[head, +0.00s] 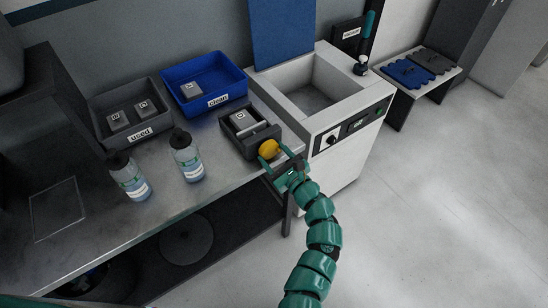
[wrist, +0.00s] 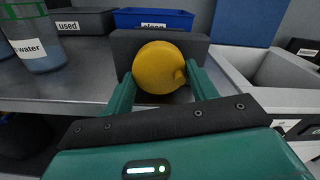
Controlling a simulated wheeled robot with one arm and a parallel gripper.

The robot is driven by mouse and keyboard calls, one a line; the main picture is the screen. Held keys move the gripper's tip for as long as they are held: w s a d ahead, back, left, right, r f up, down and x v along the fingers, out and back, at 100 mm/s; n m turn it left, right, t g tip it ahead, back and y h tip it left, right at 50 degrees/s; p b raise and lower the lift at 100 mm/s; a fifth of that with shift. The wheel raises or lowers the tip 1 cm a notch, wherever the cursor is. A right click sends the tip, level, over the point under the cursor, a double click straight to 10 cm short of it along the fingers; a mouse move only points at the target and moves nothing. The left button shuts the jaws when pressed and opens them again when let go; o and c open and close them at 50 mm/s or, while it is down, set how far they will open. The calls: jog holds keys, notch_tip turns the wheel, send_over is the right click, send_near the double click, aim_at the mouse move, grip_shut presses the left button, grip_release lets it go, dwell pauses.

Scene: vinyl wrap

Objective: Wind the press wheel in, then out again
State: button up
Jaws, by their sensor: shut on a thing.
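The yellow press wheel (head: 269,149) sits on the front of a small dark press (head: 262,137) at the right end of the metal table. In the wrist view the wheel (wrist: 160,68) is large and round, with a small knob on its right side low down. My gripper (head: 279,163) is shut on the wheel, with one teal finger on each side of it. The same gripper (wrist: 160,88) shows in the wrist view. A grey block (head: 241,120) with a label lies in the press. The press's inside is hidden in the wrist view behind its dark front plate (wrist: 122,45).
A grey "used" bin (head: 152,129) holds two blocks. A blue "clean" bin (head: 213,101) holds one. Two bottles (head: 131,180) (head: 187,160) stand at the table's front. A white sink unit (head: 345,150) stands close right of the press. Open floor lies to the right.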

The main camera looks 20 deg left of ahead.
jog(key=shift+n+b, duration=0.75)
jog(key=shift+n, duration=0.75)
jog(key=o, duration=1)
jog(key=b+v, duration=0.1)
jog(key=v, duration=1.6)
jog(key=shift+b, duration=0.3)
jog(key=shift+s+d, duration=0.15)
